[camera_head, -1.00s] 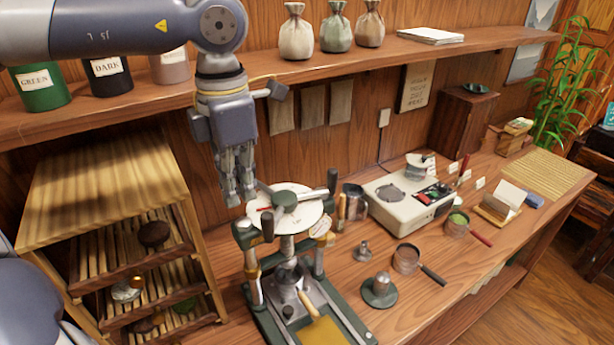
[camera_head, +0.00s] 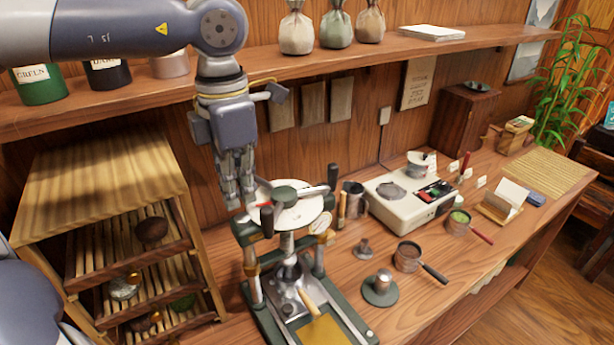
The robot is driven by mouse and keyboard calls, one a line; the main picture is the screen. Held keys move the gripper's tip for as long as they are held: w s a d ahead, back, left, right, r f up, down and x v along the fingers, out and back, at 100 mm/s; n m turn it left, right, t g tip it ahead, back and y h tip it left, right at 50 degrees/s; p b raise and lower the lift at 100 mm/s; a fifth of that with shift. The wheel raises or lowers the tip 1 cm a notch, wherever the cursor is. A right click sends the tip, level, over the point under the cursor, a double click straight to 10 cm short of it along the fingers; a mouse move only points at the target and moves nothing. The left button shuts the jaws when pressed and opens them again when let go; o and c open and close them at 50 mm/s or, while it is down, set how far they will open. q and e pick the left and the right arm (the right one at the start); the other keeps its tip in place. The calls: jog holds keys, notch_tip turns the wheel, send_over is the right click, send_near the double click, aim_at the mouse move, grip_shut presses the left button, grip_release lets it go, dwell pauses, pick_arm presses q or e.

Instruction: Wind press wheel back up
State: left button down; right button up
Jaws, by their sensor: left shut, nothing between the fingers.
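The press (camera_head: 256,282) stands on the table with a green frame, a metal screw and a base plate. My left gripper (camera_head: 237,203) is shut and empty, pointing down at the wheel's left edge, close to the left handle. I cannot tell whether it touches the wheel. A gauge (camera_head: 320,223) sits at the press's right post. A wooden-handled tool lies over the press base. My right gripper is not in view.
A slatted rack (camera_head: 105,190) with tea cakes stands left of the press. A shelf (camera_head: 400,50) with sacks and canisters runs above. The table's front right is clear.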

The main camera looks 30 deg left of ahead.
aim_at(268, 213)
pick_arm(q)
notch_tip(268, 213, down, 3)
jog(key=shift+f+b, duration=0.1)
jog(key=shift+b, duration=1.05)
jog(key=shift+w+d+b, duration=0.15)
jog(key=shift+w+d, duration=0.05)
jog(key=shift+d, duration=0.5)
jog(key=shift+w+d+b, duration=0.15)
jog(key=shift+w+d, duration=0.05)
jog(key=shift+d, duration=0.45)
jog(key=shift+w+d+b, duration=0.15)
jog(key=shift+w+d, duration=0.05)
jog(key=shift+d, duration=0.7)
jog(key=shift+s+d, duration=0.1)
jog(key=shift+s, duration=0.05)
